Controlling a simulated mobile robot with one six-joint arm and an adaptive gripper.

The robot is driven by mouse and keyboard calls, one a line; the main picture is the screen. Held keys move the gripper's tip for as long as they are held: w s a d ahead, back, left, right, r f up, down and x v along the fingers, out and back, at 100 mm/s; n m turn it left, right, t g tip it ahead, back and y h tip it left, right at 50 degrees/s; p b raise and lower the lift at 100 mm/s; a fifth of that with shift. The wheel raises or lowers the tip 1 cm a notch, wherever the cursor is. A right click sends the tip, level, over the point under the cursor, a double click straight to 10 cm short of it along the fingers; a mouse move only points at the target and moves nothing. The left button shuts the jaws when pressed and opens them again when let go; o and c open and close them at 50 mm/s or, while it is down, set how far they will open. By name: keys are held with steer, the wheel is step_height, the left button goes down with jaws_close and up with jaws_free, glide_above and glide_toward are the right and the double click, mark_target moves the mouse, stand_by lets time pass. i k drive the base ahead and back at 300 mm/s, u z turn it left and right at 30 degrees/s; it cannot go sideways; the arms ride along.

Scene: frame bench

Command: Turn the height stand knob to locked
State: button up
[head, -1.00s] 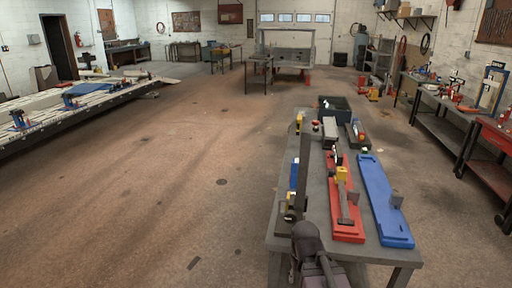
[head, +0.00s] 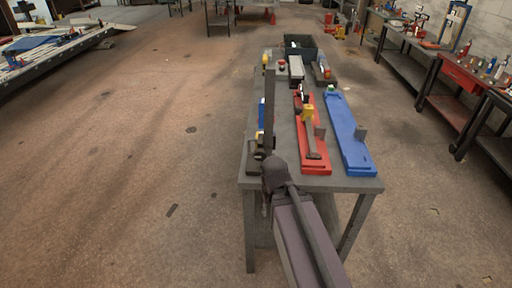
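A tall dark upright post (head: 269,105), which looks like the height stand, rises from the near left part of the grey table (head: 310,183). Around its foot is a small dark base (head: 255,163) with a round dark part (head: 260,154) that may be the knob. The knob's setting is too small to read. My arm comes up from the bottom and ends in view just in front of the post's foot, covering part of it. My gripper's fingers cannot be made out; they are hidden or out of view.
A red fixture (head: 316,166) with a yellow block (head: 308,114) and a long blue plate (head: 344,125) lie right of the post. A dark bin (head: 301,45) stands at the table's far end. Open floor lies left of the table.

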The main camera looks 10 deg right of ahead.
mark_target(260, 155)
steer(key=k, duration=1.3)
steer(key=z, duration=0.2)
steer(key=i, duration=0.75)
steer(key=z, duration=0.2)
